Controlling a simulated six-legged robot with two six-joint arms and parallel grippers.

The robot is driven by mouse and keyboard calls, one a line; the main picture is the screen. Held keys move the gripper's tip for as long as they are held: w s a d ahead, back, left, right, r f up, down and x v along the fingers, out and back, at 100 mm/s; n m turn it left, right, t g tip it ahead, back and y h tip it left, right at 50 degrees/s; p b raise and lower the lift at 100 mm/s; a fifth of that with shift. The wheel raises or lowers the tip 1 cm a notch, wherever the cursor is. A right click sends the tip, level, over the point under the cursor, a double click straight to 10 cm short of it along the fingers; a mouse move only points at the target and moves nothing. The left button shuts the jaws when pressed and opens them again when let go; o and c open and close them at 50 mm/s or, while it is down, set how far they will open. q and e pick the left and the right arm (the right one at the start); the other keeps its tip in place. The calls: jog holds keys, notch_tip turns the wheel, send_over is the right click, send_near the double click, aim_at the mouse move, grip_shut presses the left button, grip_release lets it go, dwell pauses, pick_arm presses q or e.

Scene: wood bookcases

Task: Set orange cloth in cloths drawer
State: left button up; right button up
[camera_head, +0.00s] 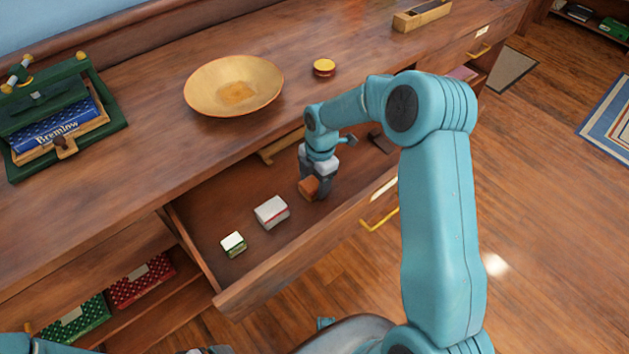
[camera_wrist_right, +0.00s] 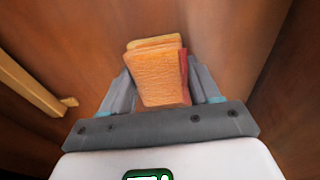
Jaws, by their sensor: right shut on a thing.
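The orange cloth (camera_head: 309,188) is a small folded block held in my right gripper (camera_head: 318,190), inside the open drawer (camera_head: 190,240). In the right wrist view the orange cloth (camera_wrist_right: 160,75) stands between the two fingers, with a dark red strip along one side. The fingers are shut on it. The cloth is low over the drawer floor; I cannot tell whether it touches. A white block with a red stripe (camera_head: 271,212) and a smaller green and white block (camera_head: 233,243) lie in the drawer to its left. Only a sliver of my left arm shows at the bottom edge.
On the wooden top stand a wide bowl (camera_head: 233,85), a small yellow-lidded tin (camera_head: 324,68), a wooden box (camera_head: 421,14) and a green stand with a blue book (camera_head: 55,128). Red (camera_head: 142,280) and green (camera_head: 75,320) boxes lie on a lower shelf. Drawer floor is bare between blocks and gripper.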

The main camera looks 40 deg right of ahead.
jog(key=shift+r, duration=0.15)
jog(key=o, duration=0.9)
jog(key=shift+f, duration=0.2)
jog(key=shift+o, duration=0.2)
jog(key=shift+r, duration=0.35)
notch_tip(320, 180, up, 12)
jog(key=d+p, duration=0.1)
jog(key=shift+d+f+p, duration=0.2)
jog(key=shift+p, duration=0.1)
